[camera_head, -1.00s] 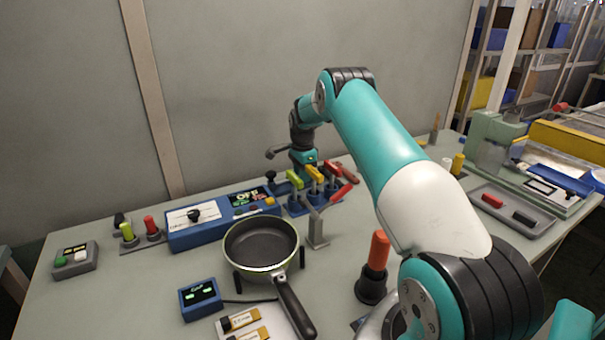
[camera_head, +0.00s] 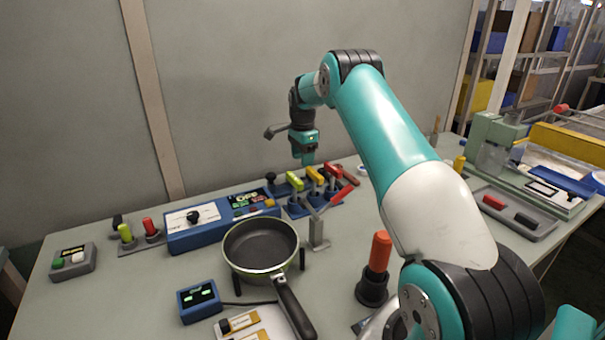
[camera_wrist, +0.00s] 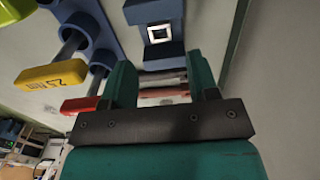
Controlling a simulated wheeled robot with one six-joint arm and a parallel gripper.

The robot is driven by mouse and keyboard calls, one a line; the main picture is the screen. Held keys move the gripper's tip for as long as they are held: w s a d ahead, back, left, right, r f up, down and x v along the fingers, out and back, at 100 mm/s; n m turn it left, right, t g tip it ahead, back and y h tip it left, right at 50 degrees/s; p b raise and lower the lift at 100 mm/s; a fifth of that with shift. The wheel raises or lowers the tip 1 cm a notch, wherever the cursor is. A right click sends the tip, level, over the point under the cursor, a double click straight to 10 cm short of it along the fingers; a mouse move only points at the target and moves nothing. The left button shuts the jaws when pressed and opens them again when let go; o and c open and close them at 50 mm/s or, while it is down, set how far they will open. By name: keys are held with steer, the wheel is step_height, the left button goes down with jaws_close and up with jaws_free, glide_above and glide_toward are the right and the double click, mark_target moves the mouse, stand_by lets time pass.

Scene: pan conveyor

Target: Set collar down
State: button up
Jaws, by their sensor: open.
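My gripper (camera_head: 307,160) hangs in the air above the back of the table, behind the row of colored-handled tools. In the wrist view its two teal fingers (camera_wrist: 165,78) stand apart. Silvery and reddish bands (camera_wrist: 163,90) show between them; I cannot tell what they belong to, and nothing is clearly gripped. I cannot pick out the collar for sure. A small pale round piece (camera_head: 362,170) lies on the table right of the tools, beside my arm.
The blue tool rack holds a green, a yellow (camera_head: 315,173) and a red handle. A pan (camera_head: 260,245) rests on supports at the front middle, near a blue control box (camera_head: 185,235). An orange-handled tool (camera_head: 379,252) stands upright. A grey tray (camera_head: 545,222) lies right.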

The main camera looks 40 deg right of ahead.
step_height(320, 180, up, 5)
steer(key=s+a+r+n, duration=0.1)
steer(key=a+r+n, duration=0.3)
steer(key=a, duration=0.4)
steer(key=s+a+r+n, duration=0.2)
steer(key=a+r+n, duration=0.15)
steer(key=a, duration=0.45)
steer(key=s+a+r+n+t+y, duration=0.1)
steer(key=s+a+r+n, duration=0.1)
steer(key=s+a+n, duration=0.3)
steer(key=s+a+r+n+y, duration=0.1)
steer(key=s+a+n, duration=0.15)
steer(key=a, duration=0.45)
steer(key=s+a+n+y, duration=0.1)
steer(key=s+a+n, duration=0.5)
steer(key=s, duration=0.7)
steer(key=s+a+f+n+g+y, duration=0.1)
steer(key=s+a+n, duration=0.6)
steer(key=s, duration=0.7)
steer(key=shift+a, duration=0.5)
steer(key=shift+d, duration=0.1)
